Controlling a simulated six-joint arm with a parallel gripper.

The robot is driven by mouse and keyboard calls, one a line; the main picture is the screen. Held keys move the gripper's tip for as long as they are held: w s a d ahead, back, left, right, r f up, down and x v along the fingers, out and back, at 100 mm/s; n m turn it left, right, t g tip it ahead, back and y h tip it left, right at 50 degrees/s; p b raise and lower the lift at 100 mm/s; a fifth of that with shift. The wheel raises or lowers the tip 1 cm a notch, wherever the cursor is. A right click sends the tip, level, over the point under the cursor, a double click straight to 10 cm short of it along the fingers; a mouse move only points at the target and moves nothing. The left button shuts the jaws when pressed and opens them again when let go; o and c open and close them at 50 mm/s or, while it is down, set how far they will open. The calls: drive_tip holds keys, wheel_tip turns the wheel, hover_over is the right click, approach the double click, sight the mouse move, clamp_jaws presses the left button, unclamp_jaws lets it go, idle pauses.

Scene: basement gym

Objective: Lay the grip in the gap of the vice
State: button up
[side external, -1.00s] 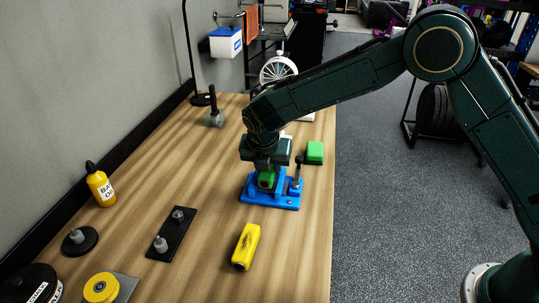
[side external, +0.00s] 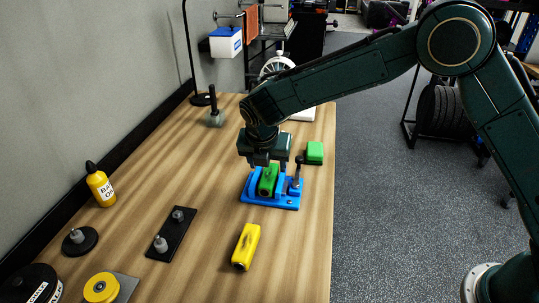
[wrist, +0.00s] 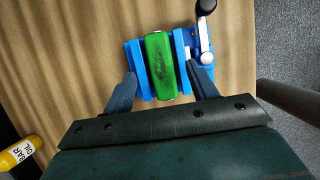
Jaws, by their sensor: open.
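The blue vice (side external: 284,201) stands on the wooden bench, with its black-knobbed lever at its right side. The green grip (side external: 268,181) lies in the gap of the vice, between its two jaws. In the wrist view the grip (wrist: 160,66) lies lengthwise between the blue jaws of the vice (wrist: 133,56). My gripper (side external: 267,165) is just above and behind the vice. In the wrist view the fingers of my gripper (wrist: 162,84) are spread wide, one on each side of the vice, with nothing held between them.
A yellow grip-like block (side external: 246,246) lies in front of the vice and a green block (side external: 314,152) behind it to the right. A black plate with two pegs (side external: 171,234) and a yellow oil bottle (side external: 100,185) are at left. Bare bench lies between.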

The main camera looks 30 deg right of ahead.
drive_tip(key=v, duration=1.1)
drive_tip(key=s+d+r+m+t+y, duration=0.1)
drive_tip(key=s+d+r+m, duration=0.4)
drive_tip(key=s+d+m, duration=0.25)
drive_tip(key=s+d+r+m+y, duration=0.1)
drive_tip(key=s+d+r+m, duration=0.5)
drive_tip(key=d, duration=0.2)
drive_tip(key=s+d+f+m, duration=0.1)
drive_tip(key=s+d+m, duration=0.1)
drive_tip(key=s+m, duration=0.4)
drive_tip(key=s+d+f+m+t+y, duration=0.1)
drive_tip(key=s+d+f+m, duration=0.1)
drive_tip(key=s+m, duration=0.5)
drive_tip(key=s, duration=0.5)
drive_tip(key=shift+d+f, duration=0.25)
drive_tip(key=shift+d, duration=0.1)
drive_tip(key=shift+m, duration=0.25)
